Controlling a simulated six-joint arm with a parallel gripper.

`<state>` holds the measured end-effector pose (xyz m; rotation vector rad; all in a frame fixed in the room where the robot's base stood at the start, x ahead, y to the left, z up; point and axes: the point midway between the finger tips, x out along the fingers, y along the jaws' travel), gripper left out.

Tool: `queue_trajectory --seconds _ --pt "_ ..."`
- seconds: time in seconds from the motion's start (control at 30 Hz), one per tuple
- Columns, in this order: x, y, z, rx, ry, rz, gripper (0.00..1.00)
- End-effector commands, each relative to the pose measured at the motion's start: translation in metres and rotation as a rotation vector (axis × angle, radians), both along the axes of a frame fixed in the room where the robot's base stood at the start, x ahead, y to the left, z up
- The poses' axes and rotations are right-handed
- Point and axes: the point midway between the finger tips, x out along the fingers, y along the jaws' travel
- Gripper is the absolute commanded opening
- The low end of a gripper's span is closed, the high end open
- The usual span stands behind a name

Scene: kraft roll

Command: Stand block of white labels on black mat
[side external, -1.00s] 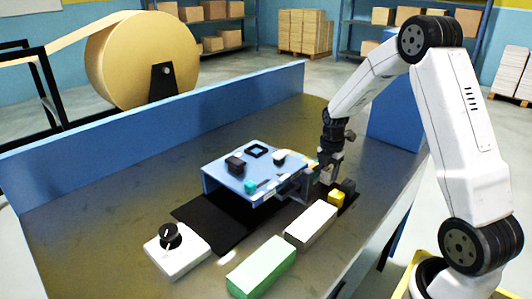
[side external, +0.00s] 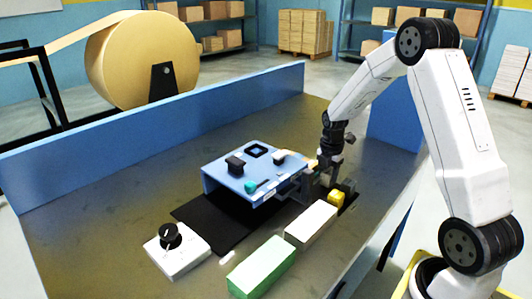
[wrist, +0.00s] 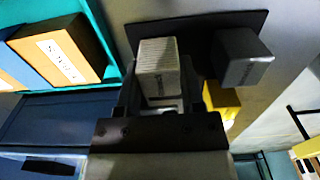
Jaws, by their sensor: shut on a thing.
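My gripper (side external: 326,165) is low at the right end of the blue stand. In the wrist view my gripper (wrist: 160,108) is shut on a pale, finely ribbed block (wrist: 158,68) with small print on its face, which looks like the block of white labels. In the side view this block is mostly hidden by the gripper. The black mat (wrist: 195,27) lies under and behind it; I cannot tell whether the block touches it.
The blue stand (side external: 225,178) carries small black, white and teal pieces. A larger black mat (side external: 205,215) lies partly under it. A white block (side external: 311,225), a green block (side external: 262,266) and a white knob box (side external: 178,258) are in front. An orange labelled box (wrist: 62,60) is left in the wrist view.

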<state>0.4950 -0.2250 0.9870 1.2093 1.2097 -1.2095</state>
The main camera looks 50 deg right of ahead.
Motion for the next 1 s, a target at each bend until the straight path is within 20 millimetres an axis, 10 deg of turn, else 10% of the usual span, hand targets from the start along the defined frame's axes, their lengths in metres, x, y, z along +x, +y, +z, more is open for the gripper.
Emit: queue_trajectory --seconds 0.47,0.5,0.6,1.0 --pt "0.0000 0.0000 -0.0040 0.000 0.000 0.000 0.00" --pt "0.0001 -0.0001 -0.0040 0.000 -0.001 0.000 0.55" --pt "0.0001 -0.0001 -0.0040 0.000 -0.001 0.000 0.87" --pt "0.0001 -0.0001 -0.0023 0.000 -0.001 0.000 0.90"
